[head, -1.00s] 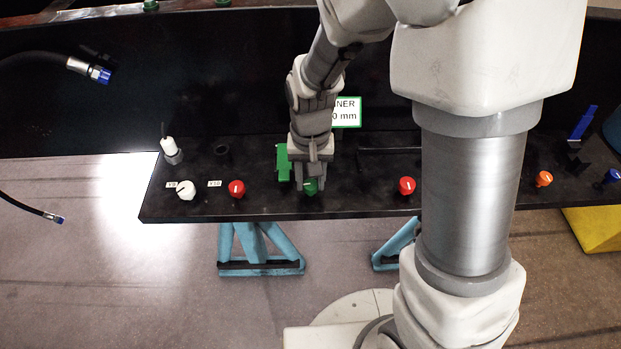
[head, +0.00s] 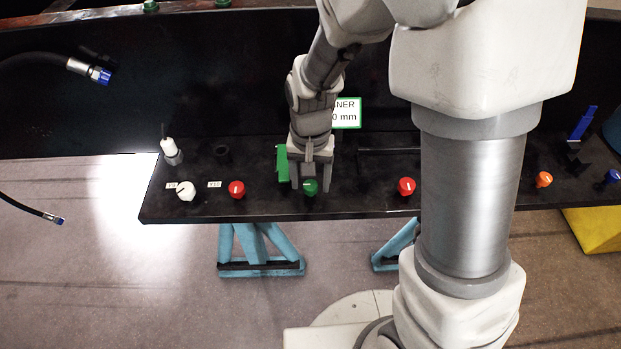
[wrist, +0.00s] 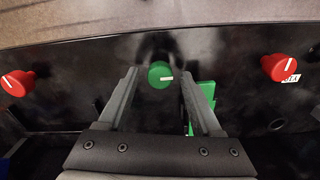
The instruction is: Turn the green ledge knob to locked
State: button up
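The green knob (head: 310,187) sits near the front edge of the black ledge (head: 270,207). In the wrist view the green knob (wrist: 160,75) lies between the tips of my gripper (wrist: 161,88), with a gap on each side. Its white mark points to the right in that view. In the head view my gripper (head: 311,184) is at the knob from above, its two fingers spread apart on either side. The gripper is open and holds nothing.
Red knobs stand left (head: 237,188) and right (head: 407,186) of the green one, with a white knob (head: 186,190) farther left. A green block (head: 282,163) is close beside my gripper. An orange knob (head: 544,179) is far right.

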aim_at(311, 184)
dwell(0.3)
notch_tip(311, 184, up, 17)
jog(key=shift+r, duration=0.2)
dwell(0.4)
jog(key=s+d+r+n+t, duration=0.1)
jog(key=s+d+r+t, duration=0.1)
jog(key=s+d, duration=0.3)
jog(key=s+d+r+n+t, duration=0.1)
jog(key=s+d+r+t, duration=0.1)
jog(key=s+d, duration=0.3)
jog(key=shift+s+d+t, duration=0.35)
jog(key=shift+s+t, duration=0.45)
jog(key=shift+s, duration=0.35)
jog(key=shift+r, duration=0.1)
